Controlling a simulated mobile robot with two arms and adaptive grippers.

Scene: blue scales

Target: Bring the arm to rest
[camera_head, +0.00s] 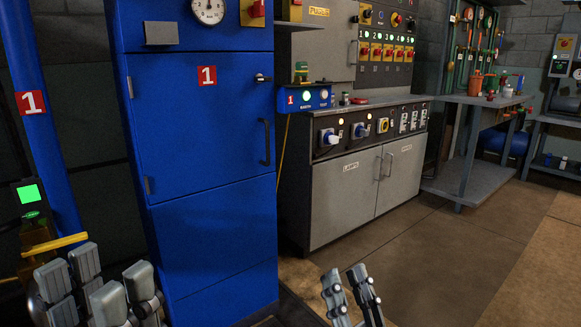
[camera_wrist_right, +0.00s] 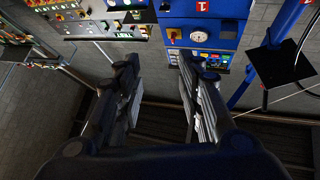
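My left gripper (camera_head: 97,285) is at the lower left of the head view, in front of the blue cabinet's left side. Its grey finger pads stand apart and hold nothing. My right gripper (camera_head: 350,292) is at the bottom middle of the head view, low over the floor. In the right wrist view its two dark fingers (camera_wrist_right: 165,92) are spread with an empty gap between them. Both grippers are clear of the furniture as far as I can tell.
A tall blue cabinet (camera_head: 210,165) with a red "1" sign stands near the left. A grey control cabinet (camera_head: 350,195) with knobs stands right of it. A workbench (camera_head: 475,180) is further back. A blue post (camera_head: 38,120) is at far left. The floor (camera_head: 450,270) at right is clear.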

